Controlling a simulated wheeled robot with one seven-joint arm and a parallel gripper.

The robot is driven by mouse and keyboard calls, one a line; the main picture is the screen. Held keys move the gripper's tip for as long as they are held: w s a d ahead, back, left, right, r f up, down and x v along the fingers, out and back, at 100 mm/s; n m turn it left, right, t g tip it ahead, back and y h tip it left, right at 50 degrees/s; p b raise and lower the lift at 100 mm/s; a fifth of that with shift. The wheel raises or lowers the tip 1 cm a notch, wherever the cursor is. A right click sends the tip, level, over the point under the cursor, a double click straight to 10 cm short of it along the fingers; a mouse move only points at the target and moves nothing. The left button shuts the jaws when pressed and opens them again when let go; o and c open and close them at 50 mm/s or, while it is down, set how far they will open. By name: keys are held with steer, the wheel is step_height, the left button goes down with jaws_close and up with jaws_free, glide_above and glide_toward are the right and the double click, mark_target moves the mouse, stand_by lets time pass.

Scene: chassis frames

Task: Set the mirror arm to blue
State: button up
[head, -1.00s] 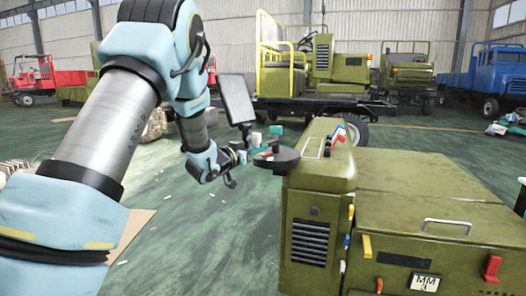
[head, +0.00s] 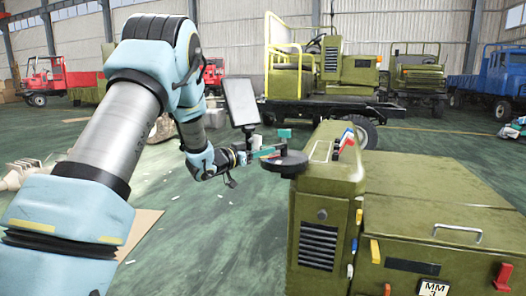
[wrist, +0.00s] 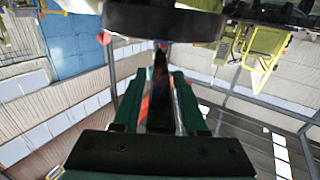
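My gripper (head: 268,152) is at the stem's foot, beside the disc. In the wrist view, the green fingers of my gripper (wrist: 160,90) lie on both sides of a dark bar (wrist: 160,110) with reddish patches. The disc (wrist: 165,20) shows above them. Whether the fingers press on the bar is unclear. The mirror arm and its colour marks are largely hidden.
Red and blue levers (head: 346,140) stand on top of the chassis. Trucks (head: 320,70) stand behind. The green floor between my arm and the chassis is mostly clear.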

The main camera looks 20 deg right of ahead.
steer(key=shift+o, duration=0.8)
steer(key=v, duration=1)
steer(key=shift+a, duration=0.35)
steer(key=shift+s, duration=0.1)
